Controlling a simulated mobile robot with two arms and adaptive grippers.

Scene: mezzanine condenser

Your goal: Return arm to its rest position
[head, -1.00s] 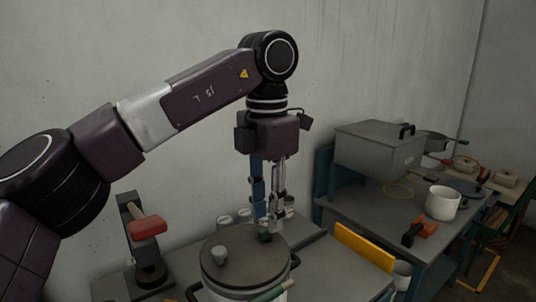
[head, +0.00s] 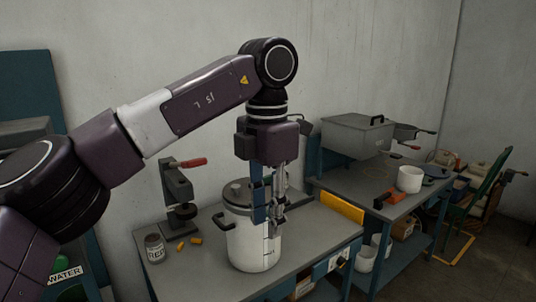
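My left arm comes in from the left, bends at a black joint and points down. My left gripper (head: 271,213) hangs in front of the right side of a white lidded pot (head: 252,250) on the grey workbench. Whether it touches the pot is unclear. Its fingers are seen close together and partly overlapping, so their opening cannot be made out, and no held object is clear. The pot has a grey lid (head: 237,192) and dark side handles. My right gripper is not in view.
A press with a red handle (head: 178,186) stands left of the pot, near a small jar (head: 155,248) and orange pieces. A grey box (head: 357,137) and white pot (head: 409,179) stand on the right bench.

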